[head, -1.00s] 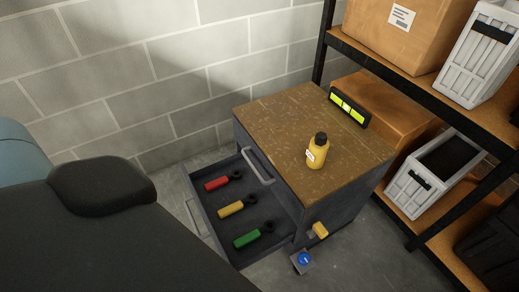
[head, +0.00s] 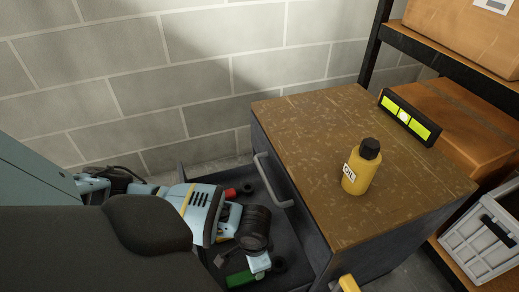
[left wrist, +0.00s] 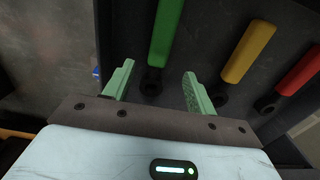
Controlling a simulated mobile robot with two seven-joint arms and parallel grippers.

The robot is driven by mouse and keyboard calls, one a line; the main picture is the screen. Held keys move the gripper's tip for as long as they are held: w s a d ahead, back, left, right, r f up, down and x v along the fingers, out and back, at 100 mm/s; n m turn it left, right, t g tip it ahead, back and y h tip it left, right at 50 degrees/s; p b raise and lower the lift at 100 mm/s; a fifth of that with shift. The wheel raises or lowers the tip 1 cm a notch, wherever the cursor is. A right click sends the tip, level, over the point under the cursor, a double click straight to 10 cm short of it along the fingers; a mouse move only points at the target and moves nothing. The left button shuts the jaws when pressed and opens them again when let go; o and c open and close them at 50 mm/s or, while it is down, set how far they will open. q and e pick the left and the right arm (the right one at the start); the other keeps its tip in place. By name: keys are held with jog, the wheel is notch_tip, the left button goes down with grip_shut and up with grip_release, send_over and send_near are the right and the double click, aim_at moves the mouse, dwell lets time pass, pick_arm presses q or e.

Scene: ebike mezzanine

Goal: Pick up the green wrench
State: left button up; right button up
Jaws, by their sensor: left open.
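The green wrench (left wrist: 166,35) lies in the open drawer, its green handle pointing away and its dark ring end near my fingers in the left wrist view. In the head view only part of its green handle (head: 241,278) shows beside my arm. My left gripper (left wrist: 158,88) is open and empty, its two pale green fingers on either side of the wrench's ring end, seemingly above it. In the head view my left arm reaches over the drawer (head: 305,262) and hides much of it. My right gripper is in neither view.
A yellow wrench (left wrist: 249,52) and a red wrench (left wrist: 300,70) lie beside the green one. The cabinet (head: 300,130) holds a yellow oil bottle (head: 356,175) and a level (head: 409,117) on top. Shelving with boxes stands at right; a block wall is behind.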

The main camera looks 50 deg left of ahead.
aim_at(241, 278)
pick_arm(q)
jog(key=shift+f+b, duration=0.55)
jog(key=shift+f, duration=0.8)
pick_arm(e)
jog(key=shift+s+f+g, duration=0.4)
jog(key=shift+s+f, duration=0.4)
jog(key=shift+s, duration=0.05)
pick_arm(q)
notch_tip(241, 278, down, 4)
jog(key=b, duration=0.3)
jog(key=shift+f, duration=0.25)
jog(key=shift+f+b, duration=0.3)
jog(key=shift+b, duration=0.1)
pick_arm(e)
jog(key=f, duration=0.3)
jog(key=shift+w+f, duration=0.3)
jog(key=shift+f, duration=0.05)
pick_arm(q)
jog(key=shift+r, duration=0.1)
jog(key=shift+c, duration=1.1)
jog(key=c, duration=1)
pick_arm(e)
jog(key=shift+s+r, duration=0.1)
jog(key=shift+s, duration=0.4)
